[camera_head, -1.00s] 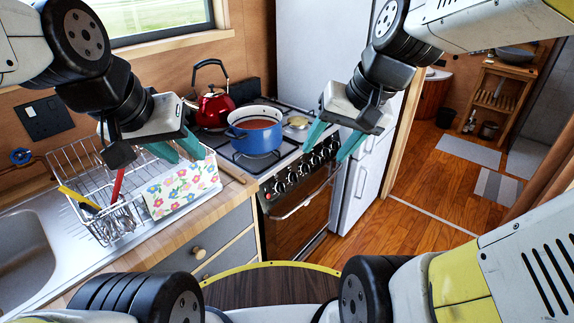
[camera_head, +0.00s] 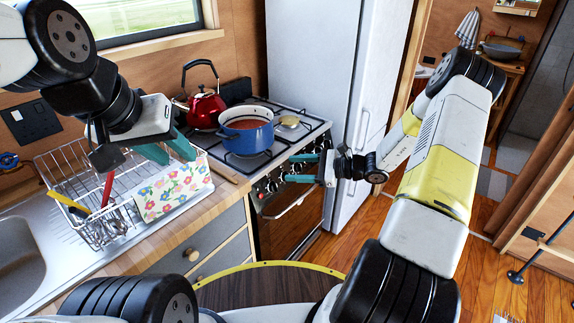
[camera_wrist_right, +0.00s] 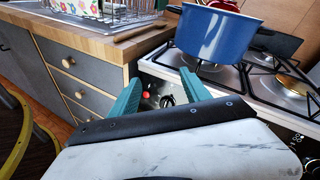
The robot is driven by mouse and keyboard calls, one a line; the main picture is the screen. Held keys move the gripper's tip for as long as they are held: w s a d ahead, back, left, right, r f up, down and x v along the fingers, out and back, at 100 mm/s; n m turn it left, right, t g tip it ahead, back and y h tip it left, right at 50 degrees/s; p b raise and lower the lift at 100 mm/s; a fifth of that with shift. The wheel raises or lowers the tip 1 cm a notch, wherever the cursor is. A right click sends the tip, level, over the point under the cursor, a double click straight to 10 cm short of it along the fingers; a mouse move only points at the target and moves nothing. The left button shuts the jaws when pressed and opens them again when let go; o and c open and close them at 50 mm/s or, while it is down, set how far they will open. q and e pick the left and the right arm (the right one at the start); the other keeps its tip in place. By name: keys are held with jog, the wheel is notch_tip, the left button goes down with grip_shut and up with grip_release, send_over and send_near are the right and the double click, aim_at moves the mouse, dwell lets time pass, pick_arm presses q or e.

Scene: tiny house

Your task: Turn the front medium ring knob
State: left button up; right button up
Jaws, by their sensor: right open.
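The stove (camera_head: 325,128) stands past the counter, with a row of dark knobs (camera_head: 271,186) on its front panel. My right gripper (camera_head: 290,168) is open and empty, its teal fingers pointing left in front of the knob panel. In the right wrist view, one dark knob (camera_wrist_right: 167,101) and a small red spot (camera_wrist_right: 147,95) show between the open fingers (camera_wrist_right: 161,88). I cannot tell whether the fingers touch the knob. Some knobs are hidden behind the gripper. My left gripper (camera_head: 170,153) is open and empty above the dish rack.
A blue pot (camera_head: 246,138) with reddish contents and a red kettle (camera_head: 205,110) stand on the stove. The dish rack (camera_head: 70,165) holds a floral cloth (camera_head: 172,190) and utensils. A white fridge (camera_head: 312,60) stands behind the stove.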

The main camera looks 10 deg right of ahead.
jog(key=w+d+f+m+t+h, duration=0.1)
jog(key=w+d+f+m+t, duration=0.1)
jog(key=d+f+m+t, duration=0.3)
jog(key=w+d+f+m+t, duration=0.1)
jog(key=w+f+m+t, duration=0.1)
jog(key=f+m, duration=0.3)
jog(key=w+a+f+n, duration=0.1)
jog(key=w+a, duration=0.4)
jog(key=shift+w+a+f+h, duration=0.25)
jog(key=shift+w+a+h, duration=0.05)
jog(key=shift+a, duration=0.05)
grip_shut()
